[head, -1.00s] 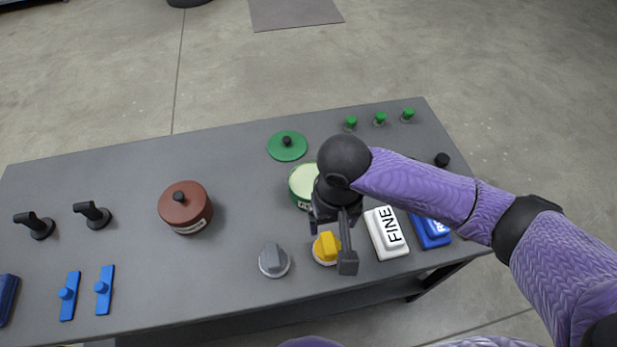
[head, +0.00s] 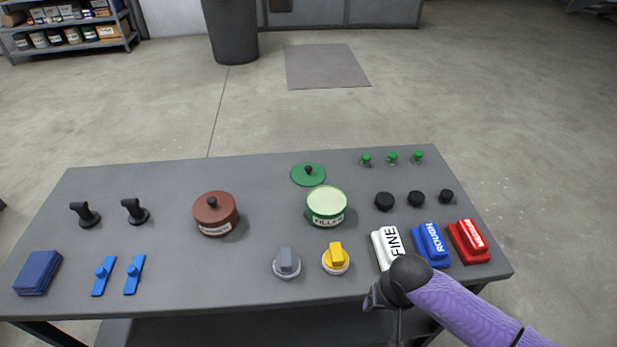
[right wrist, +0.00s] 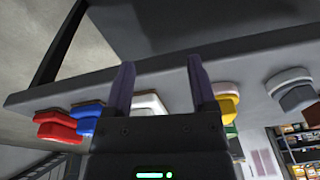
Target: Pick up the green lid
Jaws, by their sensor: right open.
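The green lid (head: 309,175) lies flat on the table, with a black knob on top. It sits behind an open round green tin (head: 327,206) labelled FILLER, apart from it. My right gripper (head: 384,304) is at the table's front edge, below the white FINE block, well away from the lid. In the right wrist view its two fingers (right wrist: 160,85) stand apart with nothing between them. The lid is not visible in the right wrist view. My left gripper is not in view.
A red-brown lidded pot (head: 216,214) stands left of the tin. Grey (head: 287,263) and yellow (head: 336,258) knobs stand in front. FINE (head: 388,248), ROUGH (head: 431,245) and red (head: 469,242) blocks are at right. Green pegs (head: 392,158) and black knobs (head: 416,199) stand behind them.

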